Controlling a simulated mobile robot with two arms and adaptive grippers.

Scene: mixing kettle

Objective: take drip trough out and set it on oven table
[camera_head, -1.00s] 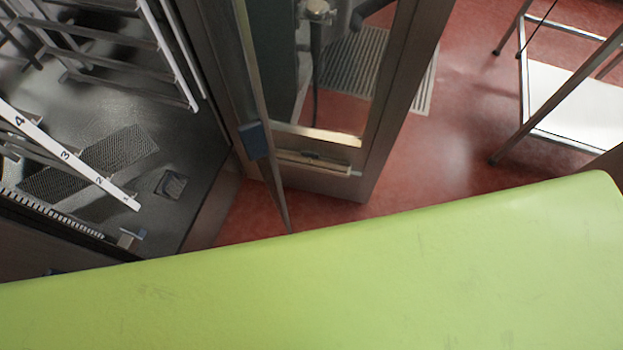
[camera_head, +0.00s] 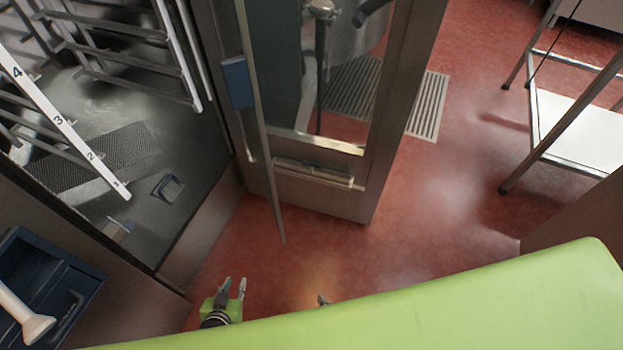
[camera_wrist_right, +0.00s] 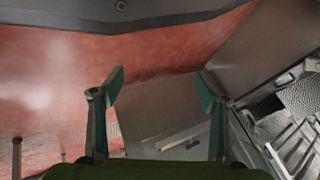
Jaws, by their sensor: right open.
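A narrow pale trough (camera_head: 315,173) runs along the bottom of the open oven door (camera_head: 350,190); I take it for the drip trough. It also shows in the right wrist view (camera_wrist_right: 182,141), ahead between my fingers and apart from them.
The oven cavity (camera_head: 200,190) with numbered racks (camera_head: 75,140) lies at left. A dark blue box (camera_head: 75,300) with a white tool (camera_head: 25,318) is at the lower left. A floor grate (camera_head: 430,105) lies behind the door. Red floor (camera_head: 440,215) is clear right of the door.

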